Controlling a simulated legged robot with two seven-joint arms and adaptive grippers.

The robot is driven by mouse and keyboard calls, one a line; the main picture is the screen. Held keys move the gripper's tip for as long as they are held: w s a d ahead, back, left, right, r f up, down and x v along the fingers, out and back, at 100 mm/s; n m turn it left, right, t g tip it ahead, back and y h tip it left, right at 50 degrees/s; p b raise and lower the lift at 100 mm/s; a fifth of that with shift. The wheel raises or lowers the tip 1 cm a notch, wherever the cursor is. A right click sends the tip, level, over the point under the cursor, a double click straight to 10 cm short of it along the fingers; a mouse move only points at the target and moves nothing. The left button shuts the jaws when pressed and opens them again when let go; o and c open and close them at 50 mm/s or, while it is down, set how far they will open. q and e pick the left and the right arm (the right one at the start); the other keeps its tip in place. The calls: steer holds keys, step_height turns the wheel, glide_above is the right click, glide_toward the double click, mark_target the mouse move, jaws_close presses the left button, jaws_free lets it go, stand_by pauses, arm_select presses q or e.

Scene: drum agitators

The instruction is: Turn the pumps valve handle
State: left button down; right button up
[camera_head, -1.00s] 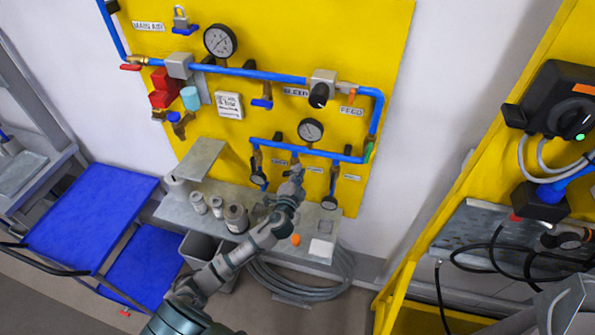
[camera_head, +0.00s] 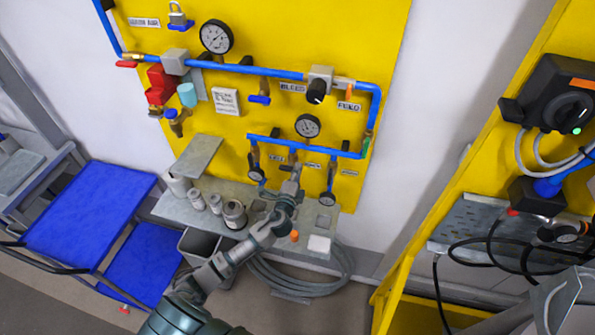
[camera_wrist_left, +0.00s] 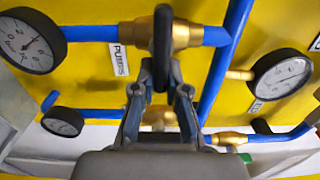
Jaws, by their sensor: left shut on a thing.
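The dark pumps valve handle (camera_wrist_left: 162,35) stands on a brass valve body (camera_wrist_left: 187,37) on a blue pipe, beside a "PUMPS" label (camera_wrist_left: 121,62) in the left wrist view. My left gripper (camera_wrist_left: 161,76) is shut on the handle, its two fingers pinching the lower part from either side. In the head view my left gripper (camera_head: 292,186) reaches up to the middle drop of the lower blue pipe (camera_head: 305,147). The gripper and wrist hide most of the handle there. My right gripper does not show.
Gauges (camera_head: 308,126) hang close around the gripper on the yellow panel (camera_head: 380,60). A grey shelf (camera_head: 172,206) with small cans (camera_head: 235,214) lies below the arm. A blue cart (camera_head: 90,212) stands left, and a yellow frame with black cables (camera_head: 470,240) stands right.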

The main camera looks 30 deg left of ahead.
arm_select(q)
steer(key=shift+f, duration=0.35)
steer(key=c, duration=1.2)
jaws_free()
steer(key=shift+c, duration=0.2)
steer(key=shift+o, duration=0.3)
steer(key=shift+w+a, duration=0.1)
steer(key=shift+r, duration=0.1)
steer(key=v, duration=1.2)
